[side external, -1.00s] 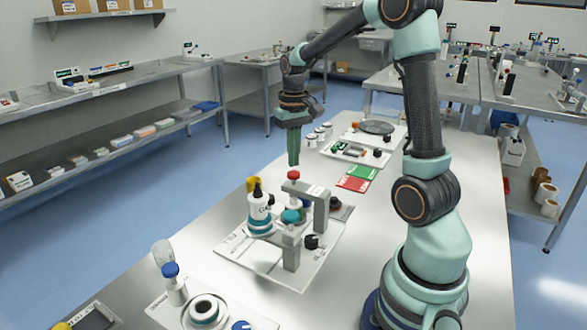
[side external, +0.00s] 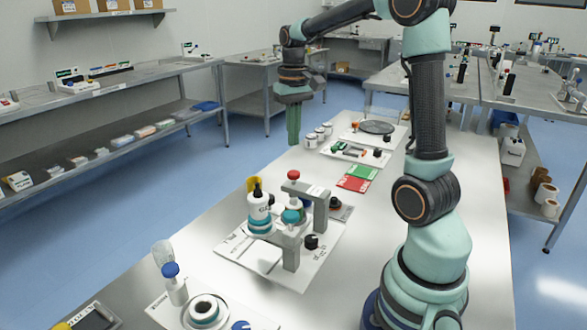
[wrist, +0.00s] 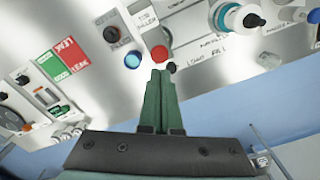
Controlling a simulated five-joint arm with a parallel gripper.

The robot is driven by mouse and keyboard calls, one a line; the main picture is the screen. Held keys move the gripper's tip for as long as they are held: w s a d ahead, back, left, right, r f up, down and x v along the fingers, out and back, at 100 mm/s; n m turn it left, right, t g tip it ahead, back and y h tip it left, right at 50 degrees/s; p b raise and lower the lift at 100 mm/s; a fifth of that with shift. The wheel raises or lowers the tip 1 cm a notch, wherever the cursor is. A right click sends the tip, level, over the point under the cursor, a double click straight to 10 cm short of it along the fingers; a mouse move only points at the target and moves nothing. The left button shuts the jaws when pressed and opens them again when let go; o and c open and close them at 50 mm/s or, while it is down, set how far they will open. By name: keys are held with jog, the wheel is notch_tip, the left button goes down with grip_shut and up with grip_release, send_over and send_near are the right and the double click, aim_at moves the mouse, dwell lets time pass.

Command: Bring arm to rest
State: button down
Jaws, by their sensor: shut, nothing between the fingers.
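My gripper (side external: 293,126) is shut and empty, held in the air above the table's left edge, fingers pointing down. In the wrist view my gripper (wrist: 160,75) shows as two green fingers pressed together. The white work table (side external: 400,270) lies below it. The red knob also shows in the wrist view (wrist: 159,53) beyond the fingertips. Nothing visibly touches the fingers.
Green and red cards (side external: 357,178) lie mid-table, with small white jars (side external: 311,141) and a round grey dish (side external: 377,127) farther back. A blue-capped bottle (side external: 174,285) stands at the near left. The blue floor (side external: 150,220) left of the table is open.

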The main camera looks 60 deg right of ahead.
jog(key=s+a+n+t, duration=0.2)
jog(key=s+a+n, duration=0.1)
jog(key=a, duration=0.6)
jog(key=s+a+r+n+t, duration=0.1)
jog(key=s+a+n+t, duration=0.2)
jog(key=a, duration=0.6)
jog(key=shift+s+a+r+t, duration=0.2)
jog(key=shift+s+r+t, duration=0.05)
jog(key=shift+t, duration=0.05)
